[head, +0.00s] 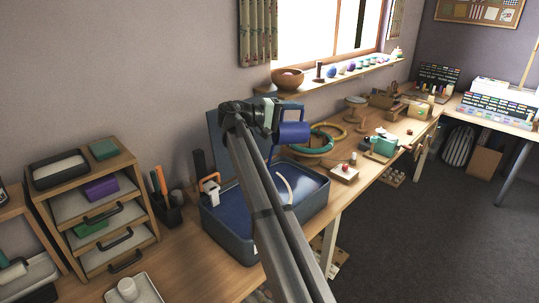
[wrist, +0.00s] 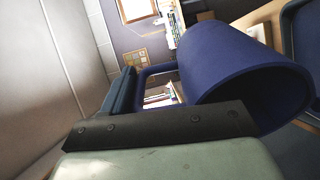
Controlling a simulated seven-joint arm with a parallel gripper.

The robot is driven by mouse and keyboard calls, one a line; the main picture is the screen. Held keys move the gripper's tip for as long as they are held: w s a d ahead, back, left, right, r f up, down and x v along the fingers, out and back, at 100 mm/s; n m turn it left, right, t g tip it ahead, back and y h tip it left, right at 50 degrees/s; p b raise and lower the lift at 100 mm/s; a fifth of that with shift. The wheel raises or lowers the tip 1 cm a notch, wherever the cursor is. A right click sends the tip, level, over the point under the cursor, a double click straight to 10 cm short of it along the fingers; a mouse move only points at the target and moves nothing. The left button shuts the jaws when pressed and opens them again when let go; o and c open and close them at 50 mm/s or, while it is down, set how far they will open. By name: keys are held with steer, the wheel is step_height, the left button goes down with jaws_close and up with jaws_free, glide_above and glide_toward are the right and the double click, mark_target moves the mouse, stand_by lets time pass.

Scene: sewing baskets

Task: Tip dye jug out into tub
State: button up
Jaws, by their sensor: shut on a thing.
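The dye jug (head: 293,132) is a dark blue cylinder with a loop handle. My gripper (head: 274,117) is shut on its handle and holds it in the air, above the far right part of the tub (head: 228,228). The tub is dark blue-grey with a blue inside, and stands on the bench. In the wrist view the jug (wrist: 220,60) lies tilted well over, its round rim towards the lower right. My arm covers part of the tub.
A white curved piece (head: 283,185) and an orange-and-white tool (head: 210,188) are at the tub. A wooden drawer unit (head: 150,232) stands to the left. Green and yellow rings (head: 312,147) lie on the bench behind. A windowsill shelf (head: 345,77) runs along the wall above.

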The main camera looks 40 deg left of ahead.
steer(key=shift+s+r, duration=0.1)
steer(key=shift+s+a+r+t, duration=0.1)
steer(key=shift+s+a+t, duration=0.1)
steer(key=shift+t, duration=0.2)
steer(key=shift+s+a+r+t+h, duration=0.15)
steer(key=shift+s+r+t+h, duration=0.05)
steer(key=shift+s+t+h, duration=0.2)
steer(key=shift+s+a+r+t, duration=0.1)
steer(key=shift+s+t, duration=0.1)
steer(key=shift+t, duration=0.1)
steer(key=shift+w+d+f+g+y, duration=0.15)
steer(key=shift+w+d+g, duration=0.05)
steer(key=shift+w+g, duration=0.2)
steer(key=shift+w+d+f+g+y, duration=0.15)
steer(key=shift+w+d+g, duration=0.05)
steer(key=shift+w+g, duration=0.2)
steer(key=shift+w+d+f+g+y, duration=0.25)
steer(key=shift+w+d+f+g, duration=0.1)
steer(key=shift+w+g, duration=0.2)
steer(key=shift+w+d+f+g+y, duration=0.2)
steer(key=shift+w+f+g+y, duration=0.1)
steer(key=shift+w+g, duration=0.2)
